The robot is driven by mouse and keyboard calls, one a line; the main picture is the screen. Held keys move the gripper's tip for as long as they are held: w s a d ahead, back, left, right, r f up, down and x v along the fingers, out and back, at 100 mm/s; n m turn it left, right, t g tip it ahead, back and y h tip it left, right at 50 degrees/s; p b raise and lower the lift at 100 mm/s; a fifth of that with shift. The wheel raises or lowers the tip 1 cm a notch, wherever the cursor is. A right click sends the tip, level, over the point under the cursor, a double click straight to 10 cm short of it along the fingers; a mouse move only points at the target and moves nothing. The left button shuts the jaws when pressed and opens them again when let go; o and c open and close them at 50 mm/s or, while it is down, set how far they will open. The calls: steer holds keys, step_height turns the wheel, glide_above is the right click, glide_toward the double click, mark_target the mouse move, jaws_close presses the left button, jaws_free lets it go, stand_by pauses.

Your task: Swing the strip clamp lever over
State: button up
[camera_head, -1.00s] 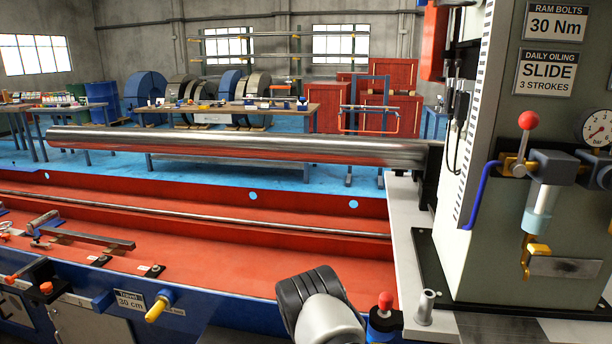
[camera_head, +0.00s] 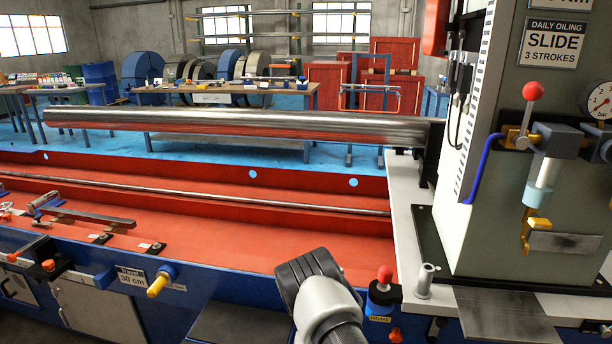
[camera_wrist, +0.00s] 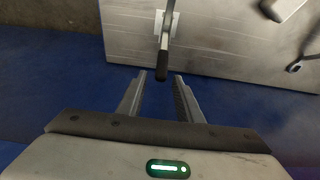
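In the wrist view a lever with a dark grip (camera_wrist: 162,66) and a metal shank sticks out from a pale block on a grey metal plate (camera_wrist: 215,45). It looks like the strip clamp lever. My gripper (camera_wrist: 160,74) is open, with its two fingers apart. The grip's end shows between the fingertips in the picture; I cannot tell whether it lies at the same depth. No contact shows. In the head view only my arm shows at the bottom centre; my gripper is hidden there, and I cannot make out the strip clamp lever.
A red knob (camera_head: 385,273) on a blue HOME post stands right of my arm. The grey machine column (camera_head: 480,220) with a red-balled pump lever (camera_head: 533,91) rises at the right. A long steel tube (camera_head: 240,122) spans behind the red bed (camera_head: 200,240). More metal parts (camera_wrist: 285,8) show in the wrist view.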

steer(key=shift+s, duration=0.15)
steer(key=shift+a+r+p, duration=0.1)
steer(key=shift+r+p, duration=1.85)
steer(key=shift+r, duration=1.45)
